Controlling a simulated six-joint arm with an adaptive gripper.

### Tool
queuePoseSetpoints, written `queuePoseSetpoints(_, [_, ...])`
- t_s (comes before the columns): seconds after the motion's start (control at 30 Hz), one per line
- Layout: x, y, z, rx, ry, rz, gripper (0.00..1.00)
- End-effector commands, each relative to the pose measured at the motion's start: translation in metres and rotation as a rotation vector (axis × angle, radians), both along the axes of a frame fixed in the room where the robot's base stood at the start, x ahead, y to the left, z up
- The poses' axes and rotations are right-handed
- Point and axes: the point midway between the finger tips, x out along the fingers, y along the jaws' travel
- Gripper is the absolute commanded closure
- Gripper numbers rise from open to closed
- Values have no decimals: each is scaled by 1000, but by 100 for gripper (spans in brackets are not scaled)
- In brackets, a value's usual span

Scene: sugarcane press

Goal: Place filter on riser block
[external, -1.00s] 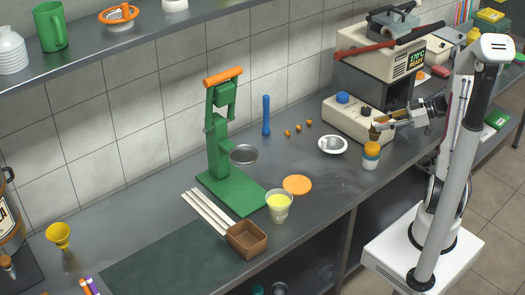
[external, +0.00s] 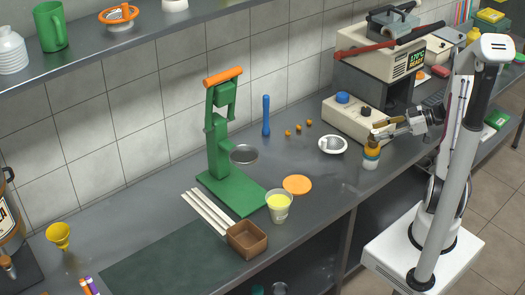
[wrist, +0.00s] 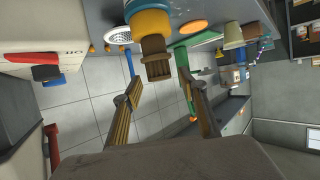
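No part is clearly marked as the filter. A shallow round metal dish (external: 244,154) sits at the green press (external: 222,150), and a white round dish with a grey piece in it (external: 333,144) lies nearer me; its slotted face shows in the wrist view (wrist: 117,36). I cannot tell which is the filter.
A white box with a blue knob (external: 352,118) and a larger machine stand behind my gripper. An orange disc (external: 297,185), a cup of yellow liquid (external: 278,206), a brown open box (external: 247,240) and white sticks (external: 205,212) lie left. Counter between the jar and disc is clear.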

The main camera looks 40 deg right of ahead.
Motion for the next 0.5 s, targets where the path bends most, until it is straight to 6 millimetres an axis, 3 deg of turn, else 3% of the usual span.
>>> queuePoseSetpoints(0.5, [-3, -3, 5, 0, -1, -2, 58])
